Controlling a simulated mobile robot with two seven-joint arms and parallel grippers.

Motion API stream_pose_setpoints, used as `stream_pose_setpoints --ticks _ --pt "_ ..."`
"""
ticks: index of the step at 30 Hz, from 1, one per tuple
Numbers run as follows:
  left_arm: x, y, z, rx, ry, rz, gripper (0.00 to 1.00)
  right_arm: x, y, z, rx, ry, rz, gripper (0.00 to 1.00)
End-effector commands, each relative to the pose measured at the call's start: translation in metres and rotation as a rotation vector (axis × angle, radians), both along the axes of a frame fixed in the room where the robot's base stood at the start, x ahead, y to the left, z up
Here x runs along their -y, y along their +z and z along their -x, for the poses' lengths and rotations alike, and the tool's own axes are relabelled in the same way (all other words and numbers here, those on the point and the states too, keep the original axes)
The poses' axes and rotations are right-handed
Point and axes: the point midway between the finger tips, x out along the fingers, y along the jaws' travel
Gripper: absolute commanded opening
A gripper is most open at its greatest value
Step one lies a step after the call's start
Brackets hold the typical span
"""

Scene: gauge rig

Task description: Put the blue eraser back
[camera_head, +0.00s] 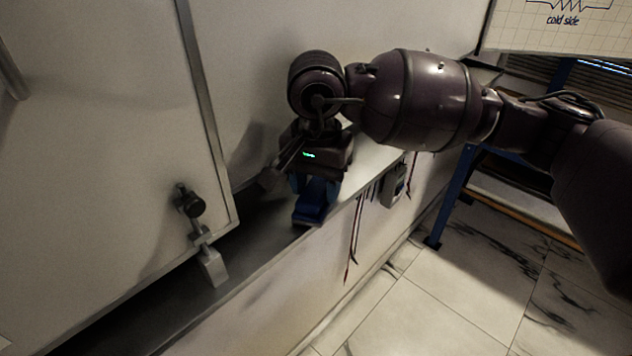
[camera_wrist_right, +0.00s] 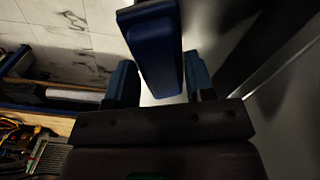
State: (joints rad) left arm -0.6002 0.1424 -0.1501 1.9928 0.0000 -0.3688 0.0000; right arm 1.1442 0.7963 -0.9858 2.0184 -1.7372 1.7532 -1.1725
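The blue eraser (camera_head: 310,212) is at the edge of the narrow dark ledge below the white panel, directly under my right gripper (camera_head: 312,186). In the right wrist view the eraser (camera_wrist_right: 157,58) extends between and beyond the two blue-tipped fingers of my right gripper (camera_wrist_right: 160,82). Light gaps show between the eraser and the fingers, so the gripper appears open around it. Whether the eraser rests on the ledge or hangs just above it is hard to tell. My left gripper is not in view.
A grey latch with a dark knob (camera_head: 191,206) sticks out from the white door at left. Cables (camera_head: 353,240) and a small grey device (camera_head: 394,185) hang below the ledge. A blue-legged bench (camera_head: 458,195) stands at right on the marble-tiled floor.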

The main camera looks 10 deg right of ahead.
Motion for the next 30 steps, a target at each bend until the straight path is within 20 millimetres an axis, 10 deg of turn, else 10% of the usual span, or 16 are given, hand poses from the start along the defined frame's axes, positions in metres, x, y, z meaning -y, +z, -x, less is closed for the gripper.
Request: stream_pose_setpoints --ticks 14,30 --pt "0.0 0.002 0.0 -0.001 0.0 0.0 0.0 0.0 0.004 0.0 0.001 0.0 0.0 0.65" --pt "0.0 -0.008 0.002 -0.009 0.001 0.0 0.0 0.0 0.095 -0.001 0.003 -0.001 -0.001 0.65"
